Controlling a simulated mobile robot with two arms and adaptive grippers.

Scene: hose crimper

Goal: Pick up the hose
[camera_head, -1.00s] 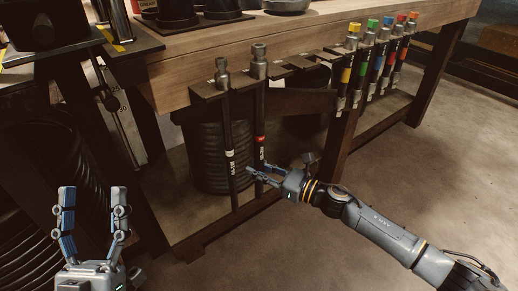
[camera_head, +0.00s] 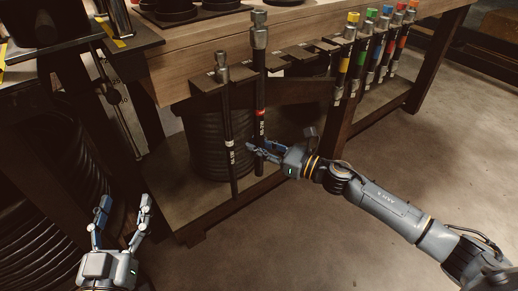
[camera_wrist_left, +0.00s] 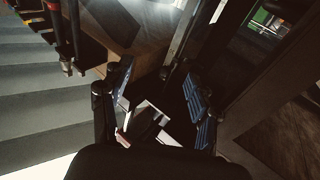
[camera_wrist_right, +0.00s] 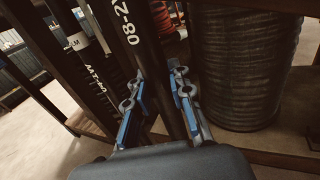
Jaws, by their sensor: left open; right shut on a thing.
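A black hose (camera_head: 260,88) with metal end fittings and a red band stands nearly upright at the rack on the bench front. Its top fitting is well above that of the hose beside it. My right gripper (camera_head: 262,150) is shut on its lower part, below the red band. In the right wrist view the hose (camera_wrist_right: 133,38), with white printing, runs between the blue-padded fingers. My left gripper (camera_head: 125,202) is open and empty at lower left, apart from the hoses. Its spread fingers also show in the left wrist view (camera_wrist_left: 157,85).
A second black hose (camera_head: 226,125) with a white band hangs just left of the held one. Several colour-banded hoses (camera_head: 373,50) hang along the wooden bench (camera_head: 205,70) to the right. A coiled hose (camera_head: 203,135) stands on the lower shelf. The floor (camera_head: 420,150) at right is clear.

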